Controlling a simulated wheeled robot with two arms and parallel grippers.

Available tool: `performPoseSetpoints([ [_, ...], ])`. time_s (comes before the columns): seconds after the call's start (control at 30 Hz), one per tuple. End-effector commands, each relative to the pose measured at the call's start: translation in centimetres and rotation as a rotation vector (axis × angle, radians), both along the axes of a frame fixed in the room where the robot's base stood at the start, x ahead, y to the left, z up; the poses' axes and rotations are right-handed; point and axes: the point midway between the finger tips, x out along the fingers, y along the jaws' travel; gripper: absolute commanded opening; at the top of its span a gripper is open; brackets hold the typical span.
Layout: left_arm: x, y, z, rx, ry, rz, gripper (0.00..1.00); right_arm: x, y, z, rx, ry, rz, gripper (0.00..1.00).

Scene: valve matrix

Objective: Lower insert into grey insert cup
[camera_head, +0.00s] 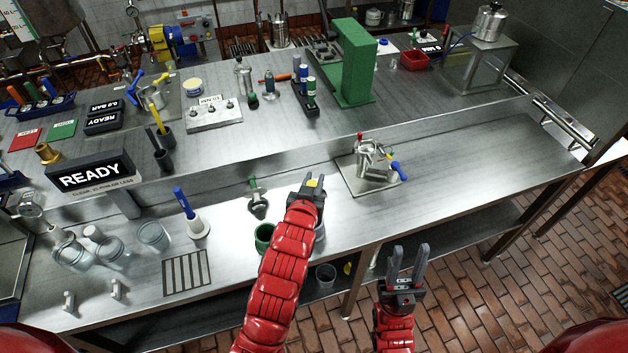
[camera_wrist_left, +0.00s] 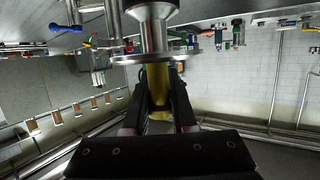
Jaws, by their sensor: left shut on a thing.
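My left gripper (camera_head: 313,186) is shut on the insert, which shows as a small yellow spot between its fingers in the head view. In the left wrist view the insert (camera_wrist_left: 158,85) has a yellow shaft between the fingers and a wide metal flange and collar beyond them. A grey cup (camera_head: 320,232) is mostly hidden behind my left forearm, just below the gripper in the picture; I cannot tell the gap between insert and cup. My right gripper (camera_head: 408,258) is open and empty, in front of the bench edge.
A green cup (camera_head: 264,236) stands left of the left arm, with a small metal funnel-like part (camera_head: 257,203) behind it. A metal valve assembly (camera_head: 374,165) on a plate stands to the right. The bench's right part is clear.

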Motion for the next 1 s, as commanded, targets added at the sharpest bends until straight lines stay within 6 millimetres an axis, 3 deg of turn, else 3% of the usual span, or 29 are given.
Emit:
performPoseSetpoints([
  [1.0, 0.1, 0.0, -6.3, -0.001, -0.006, 0.001, 0.0, 0.0, 0.0, -4.9, 0.0, 0.0, 0.0, 0.38],
])
